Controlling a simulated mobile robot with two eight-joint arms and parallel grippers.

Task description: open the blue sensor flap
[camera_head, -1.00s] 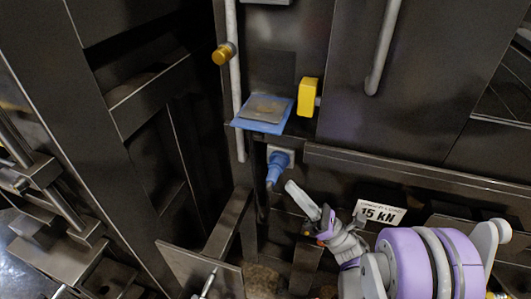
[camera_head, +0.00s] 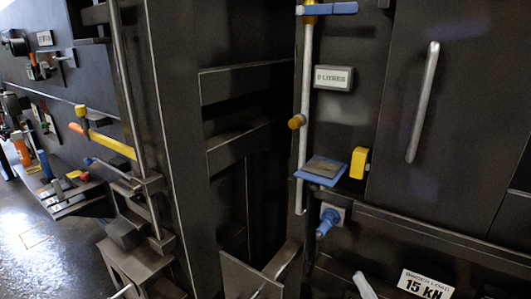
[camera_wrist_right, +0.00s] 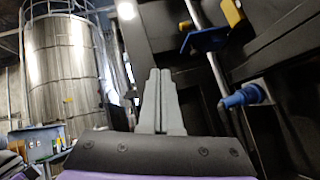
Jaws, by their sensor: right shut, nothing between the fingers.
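The blue sensor flap (camera_head: 322,170) sticks out from the dark front panel like a small shelf, with a grey-brown plate on top. I cannot tell its hinge position. It also shows in the right wrist view (camera_wrist_right: 205,41), seen from below. My right gripper (camera_head: 363,285) shows only as a pale fingertip at the bottom edge of the head view, below and to the right of the flap. In the right wrist view its two grey fingers (camera_wrist_right: 161,75) are together and empty, apart from the flap. My left gripper is not in view.
A blue knob (camera_head: 328,221) juts out below the flap. A yellow block (camera_head: 358,163) sits just right of it. A vertical grey pipe (camera_head: 305,110) with a brass knob (camera_head: 296,122) runs at its left. A dark open recess (camera_head: 250,150) lies further left.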

